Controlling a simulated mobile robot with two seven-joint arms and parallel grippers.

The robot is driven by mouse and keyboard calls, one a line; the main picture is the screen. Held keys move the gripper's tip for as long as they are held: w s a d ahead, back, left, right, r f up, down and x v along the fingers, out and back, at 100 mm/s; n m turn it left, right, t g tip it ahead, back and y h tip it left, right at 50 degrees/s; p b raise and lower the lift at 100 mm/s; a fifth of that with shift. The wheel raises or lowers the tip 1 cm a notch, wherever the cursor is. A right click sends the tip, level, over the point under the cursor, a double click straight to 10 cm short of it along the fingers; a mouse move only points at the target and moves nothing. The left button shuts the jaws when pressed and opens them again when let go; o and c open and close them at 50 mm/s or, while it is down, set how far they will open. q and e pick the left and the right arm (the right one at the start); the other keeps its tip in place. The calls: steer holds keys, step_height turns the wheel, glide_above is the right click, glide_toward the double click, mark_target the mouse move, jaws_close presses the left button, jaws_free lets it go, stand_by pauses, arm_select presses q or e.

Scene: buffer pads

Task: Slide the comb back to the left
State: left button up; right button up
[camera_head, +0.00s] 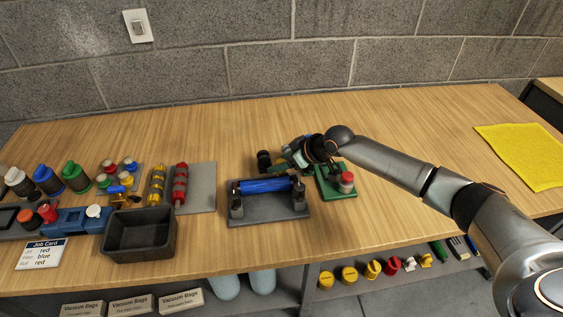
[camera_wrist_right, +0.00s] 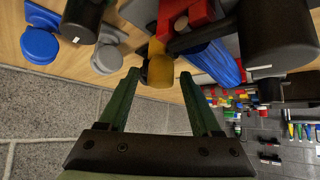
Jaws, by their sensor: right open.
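A blue roller (camera_head: 265,185) lies across a dark grey stand (camera_head: 268,210) near the middle of the table. It also shows in the wrist view (camera_wrist_right: 215,62). My right gripper (camera_head: 285,164) is low behind the roller's right end, its green fingers partly hidden by my wrist. In the wrist view my right gripper (camera_wrist_right: 160,76) is open, with a yellow knob (camera_wrist_right: 160,71) between or just beyond its fingertips. A red part (camera_wrist_right: 182,20) is beside the knob and roller. I cannot tell for sure which part is the comb. My left gripper is not in view.
A green base (camera_head: 337,192) with a red-topped knob stands right of the roller. A black bin (camera_head: 140,235), a grey pad tray (camera_head: 201,190) and several bottles are left. A yellow cloth (camera_head: 525,155) lies far right. The back of the table is clear.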

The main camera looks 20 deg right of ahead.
steer(key=shift+w+a, duration=0.1)
steer(key=shift+c, duration=0.3)
jaws_close()
stand_by(1.1)
